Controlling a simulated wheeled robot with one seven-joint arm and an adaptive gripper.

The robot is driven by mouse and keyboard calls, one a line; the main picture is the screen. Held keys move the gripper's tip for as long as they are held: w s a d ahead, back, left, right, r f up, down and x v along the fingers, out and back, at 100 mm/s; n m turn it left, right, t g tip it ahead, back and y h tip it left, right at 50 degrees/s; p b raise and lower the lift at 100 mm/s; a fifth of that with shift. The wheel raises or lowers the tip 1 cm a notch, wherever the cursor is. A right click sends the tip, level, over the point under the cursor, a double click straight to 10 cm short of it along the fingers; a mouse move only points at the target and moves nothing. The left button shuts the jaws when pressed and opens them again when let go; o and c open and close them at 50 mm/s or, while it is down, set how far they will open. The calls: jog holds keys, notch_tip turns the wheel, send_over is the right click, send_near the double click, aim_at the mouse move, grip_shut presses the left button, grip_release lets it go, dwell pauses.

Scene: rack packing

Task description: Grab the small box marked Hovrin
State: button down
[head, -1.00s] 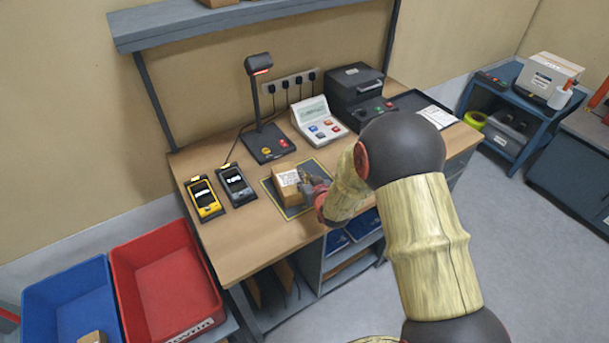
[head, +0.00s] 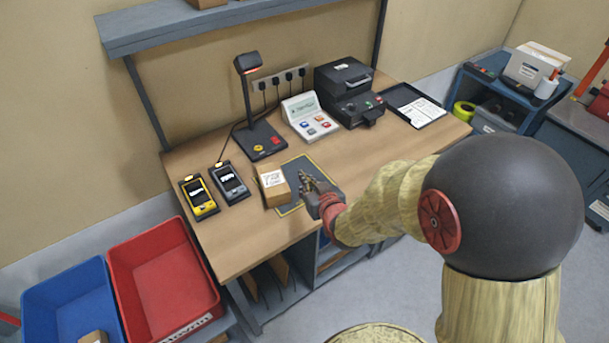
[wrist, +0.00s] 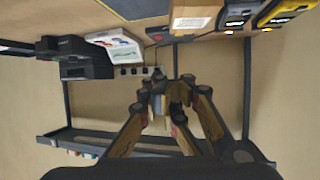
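A small brown cardboard box (head: 273,186) with a white label stands on the workbench, at the left edge of the dark yellow-edged mat (head: 306,172). The label's print is too small to read, so I cannot confirm the name Hovrin. The box also shows at the top of the wrist view (wrist: 195,18). My gripper (head: 311,183) is just to the right of the box, over the mat, with a small gap visible between them. In the wrist view my gripper's fingers (wrist: 167,88) point at the wall side, with the box off beyond them. Nothing is clearly held; finger opening is unclear.
A yellow handheld device (head: 199,197) and a grey one (head: 231,183) lie left of the box. A lamp stand (head: 262,141), a white keypad unit (head: 311,118) and a black printer (head: 347,92) stand behind. Red (head: 165,274) and blue (head: 70,308) bins are at lower left.

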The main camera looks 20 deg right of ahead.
jog(key=c, duration=0.5)
grip_release()
dwell(0.8)
